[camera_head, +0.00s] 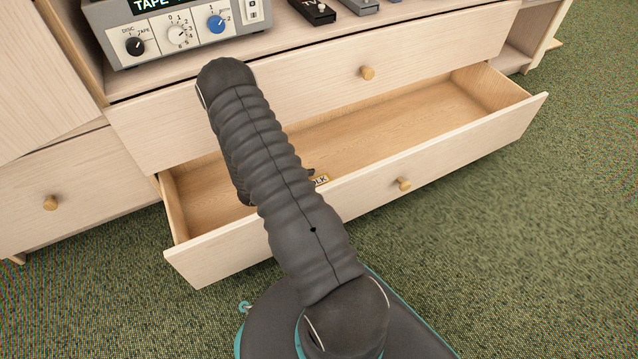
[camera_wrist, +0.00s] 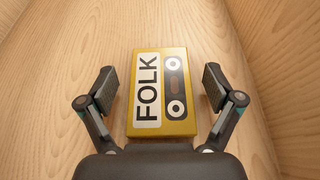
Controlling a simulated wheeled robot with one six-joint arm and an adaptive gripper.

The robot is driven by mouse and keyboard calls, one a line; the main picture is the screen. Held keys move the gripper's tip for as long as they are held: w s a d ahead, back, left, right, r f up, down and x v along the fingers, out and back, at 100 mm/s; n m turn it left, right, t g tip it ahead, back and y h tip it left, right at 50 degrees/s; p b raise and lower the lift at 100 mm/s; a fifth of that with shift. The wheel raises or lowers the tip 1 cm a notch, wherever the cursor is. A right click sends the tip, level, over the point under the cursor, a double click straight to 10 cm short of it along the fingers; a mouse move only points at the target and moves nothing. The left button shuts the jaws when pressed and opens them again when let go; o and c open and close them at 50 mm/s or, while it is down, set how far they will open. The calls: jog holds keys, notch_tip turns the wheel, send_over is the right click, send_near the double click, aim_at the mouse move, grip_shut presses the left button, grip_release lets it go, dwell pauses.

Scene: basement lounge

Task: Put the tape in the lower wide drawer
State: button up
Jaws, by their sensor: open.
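A yellow cassette tape (camera_wrist: 162,92) marked FOLK lies flat on the wooden floor of the open lower wide drawer (camera_head: 403,184). In the wrist view my gripper (camera_wrist: 159,88) is open, with one finger on each side of the tape and a gap on both sides.
A closed upper drawer (camera_head: 367,73) sits right above the open one. A grey tape deck (camera_head: 180,30) with knobs and some remotes (camera_head: 313,11) are on the shelf above. A closed drawer (camera_head: 51,203) is at the left. Green carpet (camera_head: 540,230) is clear at right.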

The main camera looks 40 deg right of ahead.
jog(key=p+v, duration=0.1)
jog(key=v, duration=1)
jog(key=shift+a+r, duration=0.15)
jog(key=shift+r, duration=0.1)
jog(key=s+a+r+m+y, duration=0.25)
jog(key=r+m, duration=0.25)
jog(key=r, duration=0.6)
jog(key=s+a+r+m+y, duration=0.2)
jog(key=a+r+m+y, duration=0.15)
jog(key=r, duration=0.85)
jog(key=s+a+r+m+t+y, duration=0.3)
jog(key=s+a+r+t, duration=0.1)
jog(key=r, duration=0.4)
jog(key=s+a+r+m+t+y, duration=0.4)
jog(key=s+a+r, duration=0.3)
jog(key=s+r, duration=0.1)
jog(key=shift+s+a+t, duration=0.25)
jog(key=shift+s+t, duration=0.15)
jog(key=shift+s, duration=0.3)
jog(key=shift+r, duration=0.15)
jog(key=shift+c, duration=0.3)
